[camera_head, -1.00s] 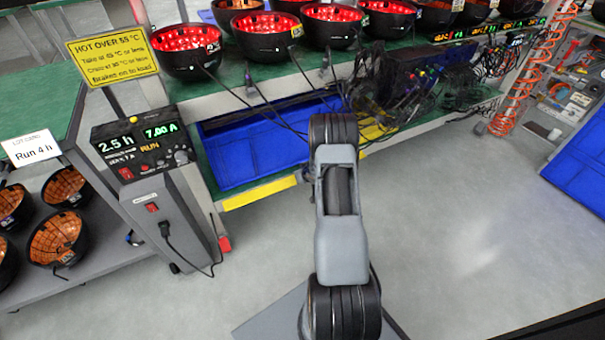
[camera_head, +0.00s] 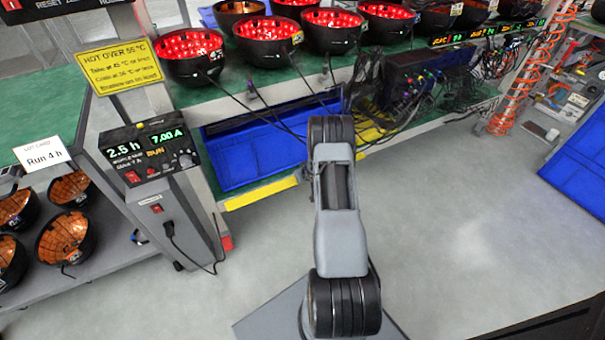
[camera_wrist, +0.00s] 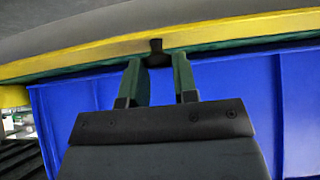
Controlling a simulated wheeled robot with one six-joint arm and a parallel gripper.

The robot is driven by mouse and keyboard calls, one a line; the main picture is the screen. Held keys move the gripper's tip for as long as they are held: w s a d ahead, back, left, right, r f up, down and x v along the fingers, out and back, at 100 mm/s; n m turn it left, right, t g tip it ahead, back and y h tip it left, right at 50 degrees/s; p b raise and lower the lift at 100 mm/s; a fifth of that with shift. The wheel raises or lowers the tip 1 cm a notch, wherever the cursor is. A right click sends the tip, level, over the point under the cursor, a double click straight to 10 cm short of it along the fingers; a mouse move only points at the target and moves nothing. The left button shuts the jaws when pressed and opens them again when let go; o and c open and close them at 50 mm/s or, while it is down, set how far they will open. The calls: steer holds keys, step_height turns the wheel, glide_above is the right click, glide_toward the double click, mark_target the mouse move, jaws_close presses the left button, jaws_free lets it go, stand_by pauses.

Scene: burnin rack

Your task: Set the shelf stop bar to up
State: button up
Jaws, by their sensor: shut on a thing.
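The shelf stop bar is a yellow bar (camera_wrist: 235,33) that runs across the wrist view, with a short black knob (camera_wrist: 156,46) at its middle. My gripper (camera_wrist: 158,62) has its two green fingers on either side of the knob and is shut on it. In the head view the yellow bar (camera_head: 262,193) runs along the front of the lower shelf, below the blue bins. My arm hides its middle and also hides my gripper there.
Blue bins (camera_head: 235,155) lie behind the bar. Black bowls with red lights (camera_head: 190,55) stand on the green shelf above, with cables hanging down. A control box (camera_head: 150,150) stands at left. Orange coiled hose (camera_head: 520,75) hangs at right.

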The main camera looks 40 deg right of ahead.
steer(key=shift+w+a+r+g+p, duration=0.1)
steer(key=shift+w+r+g+p, duration=0.55)
steer(key=shift+p, duration=3.2)
steer(key=shift+f+g+p, duration=0.2)
steer(key=shift+g+p, duration=0.15)
steer(key=shift+p, duration=1.25)
steer(key=shift+s+f+p, duration=0.1)
steer(key=shift+s+p, duration=0.05)
steer(key=shift+p, duration=0.55)
steer(key=shift+s+f, duration=0.1)
steer(key=o, duration=0.9)
steer(key=shift+c, duration=0.2)
steer(key=d+p+v, duration=0.1)
steer(key=p+v, duration=0.1)
steer(key=v, duration=1.2)
steer(key=shift+a, duration=0.2)
